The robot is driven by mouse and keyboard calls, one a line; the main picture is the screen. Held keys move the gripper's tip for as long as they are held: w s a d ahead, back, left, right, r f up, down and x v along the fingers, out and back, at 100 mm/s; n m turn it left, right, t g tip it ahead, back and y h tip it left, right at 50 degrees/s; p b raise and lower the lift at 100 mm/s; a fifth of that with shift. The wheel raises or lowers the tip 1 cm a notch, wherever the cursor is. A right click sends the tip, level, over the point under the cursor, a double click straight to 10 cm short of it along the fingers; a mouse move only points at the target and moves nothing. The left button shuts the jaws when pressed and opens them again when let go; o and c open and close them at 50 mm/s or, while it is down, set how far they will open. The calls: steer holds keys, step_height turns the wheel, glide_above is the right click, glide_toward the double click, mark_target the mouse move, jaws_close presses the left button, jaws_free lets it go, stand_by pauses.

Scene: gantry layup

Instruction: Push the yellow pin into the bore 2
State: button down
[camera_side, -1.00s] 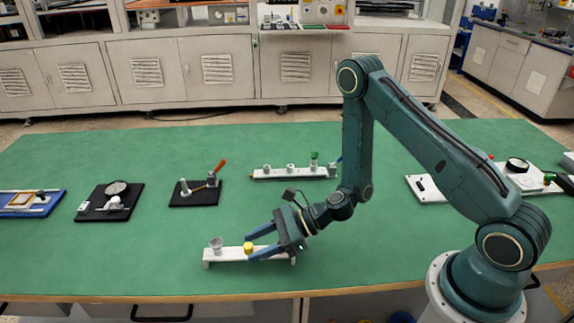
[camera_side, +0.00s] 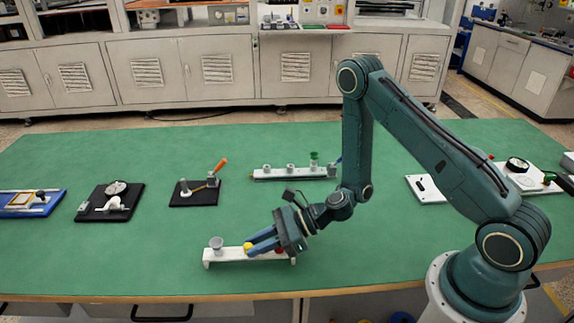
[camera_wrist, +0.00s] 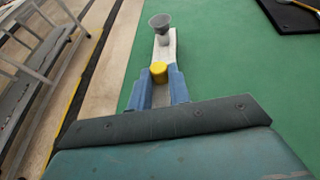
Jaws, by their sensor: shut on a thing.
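The yellow pin (camera_side: 248,247) is at the middle of a white rack (camera_side: 225,257) near the table's front edge. My gripper (camera_side: 256,246) is shut on the yellow pin, its blue fingers on either side of it. In the wrist view the pin (camera_wrist: 159,71) shows between the fingertips. A grey cup-shaped piece (camera_side: 216,243) stands at the rack's left end. A small red piece (camera_side: 279,251) shows partly behind my fingers. A second white block (camera_side: 285,173) with several grey bores stands further back, a green piece (camera_side: 314,157) at its right. No bore number is readable.
A black plate with an orange lever (camera_side: 218,167), a black plate with a dial (camera_side: 116,188) and a blue tray (camera_side: 60,201) lie to the left. A white plate (camera_side: 425,188) lies right of my arm. Green table between rack and block is clear.

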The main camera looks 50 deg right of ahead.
steer(key=shift+r, duration=0.1)
step_height(320, 180, up, 20)
stand_by(1.2)
stand_by(0.6)
steer(key=w+d+f+m+t+h, duration=0.1)
steer(key=w+d+f+m, duration=0.1)
steer(key=d, duration=0.8)
steer(key=w+d+f+m+t+h, duration=0.2)
steer(key=w+d+f, duration=0.3)
steer(key=d, duration=0.5)
steer(key=w+d+f+m+t+h, duration=0.1)
steer(key=w+d+f+m+h, duration=0.1)
steer(key=w+d, duration=0.4)
steer(key=d+f, duration=0.1)
steer(key=d, duration=0.3)
steer(key=shift+w+d+f, duration=0.15)
steer(key=shift+w+d, duration=0.15)
steer(key=shift+w, duration=0.05)
steer(key=shift+f, duration=0.15)
steer(key=shift+f, duration=2.75)
steer(key=shift+f, duration=0.5)
